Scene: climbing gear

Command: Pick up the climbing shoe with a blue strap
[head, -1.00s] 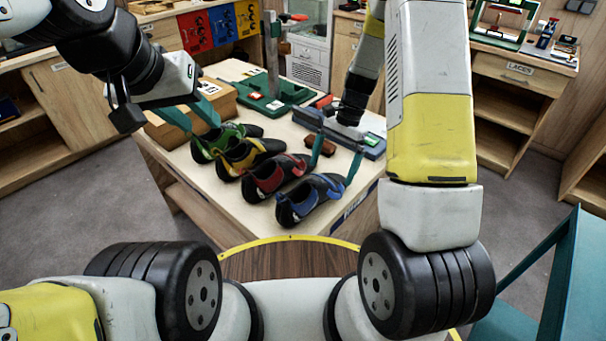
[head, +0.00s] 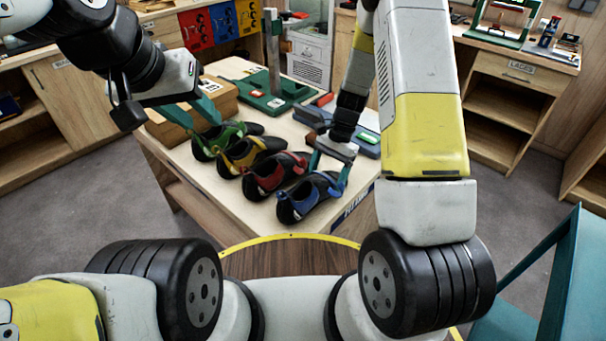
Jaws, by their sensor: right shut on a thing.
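The climbing shoe with a blue strap (head: 303,198) is dark with blue panels and stands at the near right end of a row of shoes on the bench. My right gripper (head: 328,177) is over it, with a teal finger on each side of its upper part, shut on it. The shoe appears to rest on the bench top or very close to it. My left gripper (head: 203,118) is open and empty, above the far end of the green shoe (head: 222,141). The fingers partly cover the blue-strapped shoe.
A yellow shoe (head: 247,152) and a red shoe (head: 270,173) stand close to the left of the blue one. A blue-grey case (head: 368,144) lies behind my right gripper. A green stand (head: 262,98) and a wooden box (head: 215,99) are further back.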

